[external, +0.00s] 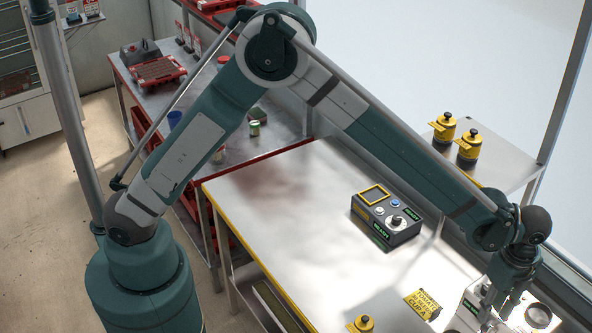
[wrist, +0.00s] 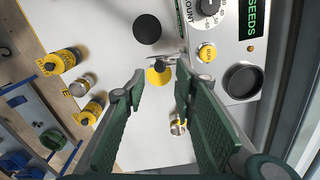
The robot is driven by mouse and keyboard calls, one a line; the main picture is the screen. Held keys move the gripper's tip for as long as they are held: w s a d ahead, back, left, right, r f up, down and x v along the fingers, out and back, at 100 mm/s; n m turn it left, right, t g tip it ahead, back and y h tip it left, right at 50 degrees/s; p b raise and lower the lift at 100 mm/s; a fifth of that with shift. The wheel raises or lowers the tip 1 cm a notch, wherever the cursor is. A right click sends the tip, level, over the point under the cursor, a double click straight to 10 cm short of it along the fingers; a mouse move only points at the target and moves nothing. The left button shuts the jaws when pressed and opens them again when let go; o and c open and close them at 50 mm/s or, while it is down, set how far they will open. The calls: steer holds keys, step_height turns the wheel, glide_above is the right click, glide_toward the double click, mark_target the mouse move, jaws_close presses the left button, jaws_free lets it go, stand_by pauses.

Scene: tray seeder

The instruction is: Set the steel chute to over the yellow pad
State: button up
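In the wrist view a round yellow pad (wrist: 158,77) lies on the pale surface, with a small dark knob above its upper edge. A thin grey metal piece (wrist: 165,57), which looks like the steel chute, runs beside the knob to the white machine (wrist: 222,70); its full shape is unclear. My gripper (wrist: 161,76) is open, its two green-padded fingers either side of the yellow pad and knob in the picture, with nothing visibly held. In the external view my gripper (external: 498,302) points down at the machine (external: 468,308); chute and pad are not clear there.
The wrist view shows a black disc (wrist: 147,28), a dark cup (wrist: 242,80) on the machine, a small metal cup (wrist: 177,126) by the right finger and yellow-labelled containers (wrist: 62,62) at left. A grey control box (external: 387,217) stands on the otherwise largely clear table (external: 290,210).

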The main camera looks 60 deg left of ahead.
mark_target(485, 327)
steer(key=shift+f, duration=2.85)
jaws_close()
